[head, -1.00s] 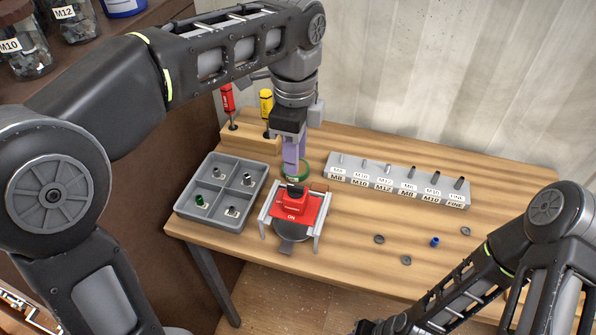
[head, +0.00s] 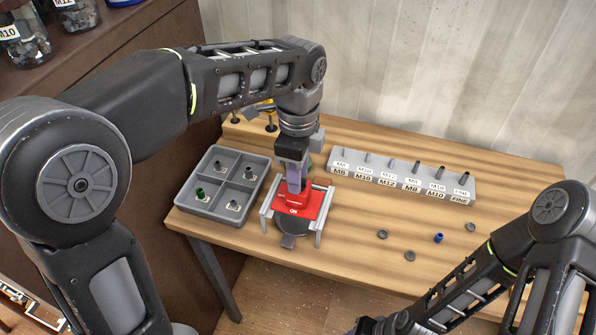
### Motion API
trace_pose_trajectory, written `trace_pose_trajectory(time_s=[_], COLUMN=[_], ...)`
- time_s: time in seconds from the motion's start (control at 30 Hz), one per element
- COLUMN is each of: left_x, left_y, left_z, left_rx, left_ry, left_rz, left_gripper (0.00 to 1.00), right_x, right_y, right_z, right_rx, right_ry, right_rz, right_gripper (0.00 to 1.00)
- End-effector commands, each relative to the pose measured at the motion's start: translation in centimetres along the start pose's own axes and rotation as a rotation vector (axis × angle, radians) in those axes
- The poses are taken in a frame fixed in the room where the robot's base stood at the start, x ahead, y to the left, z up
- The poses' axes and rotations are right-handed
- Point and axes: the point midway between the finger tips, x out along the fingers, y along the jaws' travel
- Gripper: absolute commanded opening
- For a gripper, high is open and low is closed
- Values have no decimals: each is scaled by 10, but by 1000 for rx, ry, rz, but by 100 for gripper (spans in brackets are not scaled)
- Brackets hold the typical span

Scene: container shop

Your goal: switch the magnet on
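The magnet is a red block (head: 308,207) with an "ON" label on its front, held in a grey metal frame (head: 320,226) on the table. A round dark plate (head: 292,226) lies under its front. My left gripper (head: 295,188) points down at the top of the red block, over its dark knob or lever, which is now mostly hidden. The fingers look close together, but I cannot tell whether they are closed on it. My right gripper (head: 368,326) is only partly visible at the bottom edge, away from the magnet, and its fingers are not clear.
A grey four-compartment tray (head: 212,211) with small parts stands left of the magnet. A labelled grey rack (head: 400,180) with pins stands behind right. Loose nuts (head: 410,255) and a blue piece (head: 438,238) lie on the right of the table (head: 350,260).

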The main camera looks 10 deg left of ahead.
Motion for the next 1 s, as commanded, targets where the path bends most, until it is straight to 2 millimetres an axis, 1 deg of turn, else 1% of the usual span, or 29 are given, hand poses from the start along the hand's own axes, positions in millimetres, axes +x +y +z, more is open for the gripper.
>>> trace_pose_trajectory(time_s=[0.07,0.1,0.47,1.0], left_x=[0,0,0,-1], left_y=[0,0,0,0], left_z=[0,0,0,0], left_rx=[0,0,0,-3], left_ry=[0,0,0,0], left_rz=[0,0,0,-1], left_gripper=[31,29,0,0], right_x=[0,0,0,0], right_y=[0,0,0,0], right_z=[0,0,0,0], right_rx=[0,0,0,0], right_ry=[0,0,0,0], right_rz=[0,0,0,0], right_gripper=[36,36,36,36])
